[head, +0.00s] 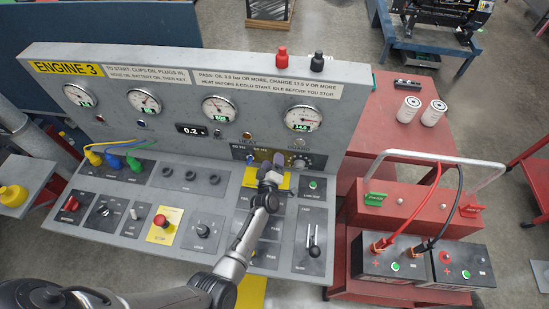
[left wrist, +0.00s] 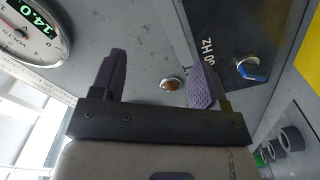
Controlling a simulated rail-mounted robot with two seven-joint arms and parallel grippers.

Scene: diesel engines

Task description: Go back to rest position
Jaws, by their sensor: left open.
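My left gripper (head: 275,160) reaches in from the bottom of the head view and is in front of the engine control panel (head: 350,75), over its lower middle-right part. In the left wrist view the gripper (left wrist: 158,82) is open, with its two purple-padded fingers apart and nothing held between them. An amber lamp (left wrist: 172,84) on the grey panel face shows in the gap beyond the fingers. A blue switch (left wrist: 250,68) beside an "Hz" label is to the right of the right finger. My right gripper is in neither view.
A gauge (left wrist: 32,30) reading 14.0 is upper left in the wrist view. The sloped desk has a red stop button (head: 163,222) and a lever (head: 315,240). A red cart holds batteries (head: 395,266), with two white filters (head: 433,113) behind.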

